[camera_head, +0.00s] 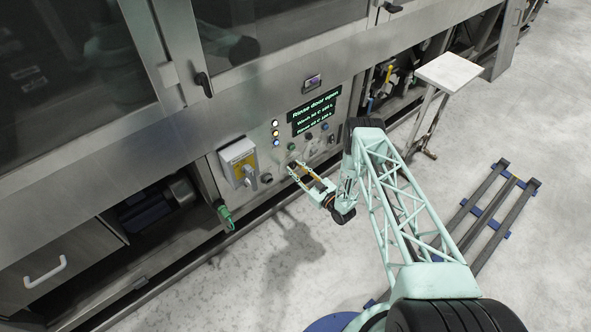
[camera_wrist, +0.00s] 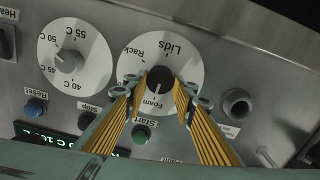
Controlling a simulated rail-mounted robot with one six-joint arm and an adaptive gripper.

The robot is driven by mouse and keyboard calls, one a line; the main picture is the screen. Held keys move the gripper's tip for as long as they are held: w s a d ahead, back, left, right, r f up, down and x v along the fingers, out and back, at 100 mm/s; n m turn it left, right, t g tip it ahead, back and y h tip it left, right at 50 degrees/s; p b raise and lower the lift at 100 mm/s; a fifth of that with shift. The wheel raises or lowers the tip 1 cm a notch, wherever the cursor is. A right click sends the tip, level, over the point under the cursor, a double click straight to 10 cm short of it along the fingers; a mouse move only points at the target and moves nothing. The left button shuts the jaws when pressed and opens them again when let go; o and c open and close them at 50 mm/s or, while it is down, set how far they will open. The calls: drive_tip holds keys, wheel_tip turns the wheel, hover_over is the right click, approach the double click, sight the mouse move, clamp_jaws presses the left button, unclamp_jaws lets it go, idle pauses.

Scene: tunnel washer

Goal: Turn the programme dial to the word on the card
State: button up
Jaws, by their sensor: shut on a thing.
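The programme dial (camera_wrist: 182,67) is a white disc with the words Rack, Lids and Foam around a black knob (camera_wrist: 160,76). In the wrist view the words look upside down or tilted, with Foam at the bottom beside the knob. My gripper (camera_wrist: 163,88) has its two yellow-padded fingers on either side of the knob, shut on it. The knob's pointer is too unclear to read. In the head view my gripper (camera_head: 296,171) reaches the lower control panel, and the dial is hidden there. I cannot make out a card with a word.
A temperature dial (camera_wrist: 75,55) sits beside the programme dial. Reset (camera_wrist: 36,108), Stop (camera_wrist: 86,121) and Start (camera_wrist: 141,133) buttons are close by. A grey switch box (camera_head: 239,163) is left of my gripper; a small stand (camera_head: 449,72) is right.

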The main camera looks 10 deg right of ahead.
drive_tip(key=m, duration=0.5)
drive_tip(key=shift+d+m, duration=0.1)
drive_tip(key=shift+m, duration=0.3)
drive_tip(key=shift+f+m, duration=0.1)
drive_tip(key=shift+m, duration=2.5)
drive_tip(key=o, duration=0.8)
drive_tip(key=shift+o, duration=0.2)
drive_tip(key=shift+s+d, duration=0.1)
drive_tip(key=shift+d, duration=0.05)
drive_tip(key=v, duration=1.1)
drive_tip(key=shift+s, duration=0.3)
